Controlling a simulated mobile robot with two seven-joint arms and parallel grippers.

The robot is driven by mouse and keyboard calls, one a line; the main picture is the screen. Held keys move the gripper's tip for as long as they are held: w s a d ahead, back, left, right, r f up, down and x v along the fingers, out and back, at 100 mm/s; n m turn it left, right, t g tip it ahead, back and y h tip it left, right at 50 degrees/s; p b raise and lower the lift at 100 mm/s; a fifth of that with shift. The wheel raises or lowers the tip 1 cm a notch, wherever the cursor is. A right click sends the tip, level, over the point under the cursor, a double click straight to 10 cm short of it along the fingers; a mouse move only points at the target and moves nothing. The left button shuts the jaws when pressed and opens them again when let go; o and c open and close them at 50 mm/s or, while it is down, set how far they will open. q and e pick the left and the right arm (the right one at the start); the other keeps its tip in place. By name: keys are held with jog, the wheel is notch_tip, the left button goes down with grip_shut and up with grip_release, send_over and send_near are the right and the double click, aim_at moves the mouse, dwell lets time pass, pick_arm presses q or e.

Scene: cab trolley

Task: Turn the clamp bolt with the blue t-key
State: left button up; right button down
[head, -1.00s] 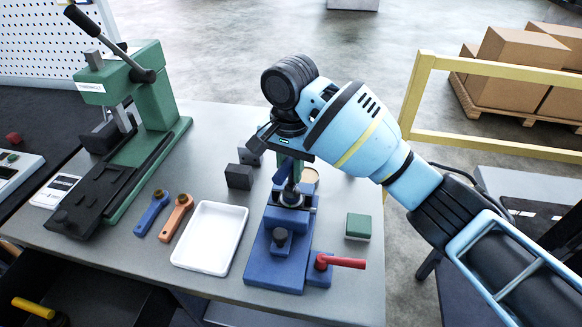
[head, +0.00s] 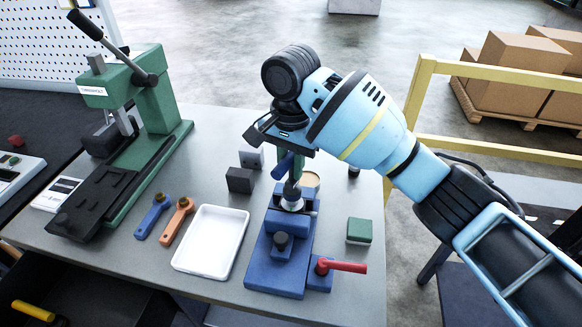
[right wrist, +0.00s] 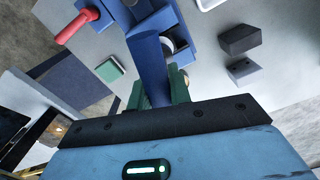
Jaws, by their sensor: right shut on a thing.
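My right gripper (head: 290,160) is shut on the blue t-key, gripping its blue handle (head: 283,167) between green fingers. The key's dark shaft (head: 291,188) points down over the blue clamp fixture (head: 270,265). Its lower end is at or just above the pale round clamp part (head: 292,204); I cannot tell whether it is seated on the bolt. In the right wrist view the blue handle (right wrist: 152,70) runs between the green fingers (right wrist: 158,92) and hides most of the bolt area. The fixture has a red lever (head: 342,266) at its right. My left gripper is not in view.
A white tray (head: 210,242), an orange key (head: 177,221) and a blue key (head: 153,216) lie left of the fixture. A green-topped block (head: 359,230) sits at right. A green press (head: 150,110) stands at far left.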

jog(key=shift+r, duration=0.3)
jog(key=n, duration=0.3)
jog(key=shift+d+n, duration=0.15)
jog(key=shift+n, duration=0.95)
jog(key=shift+n, duration=0.9)
jog(key=n, duration=0.3)
jog(key=shift+d, duration=0.1)
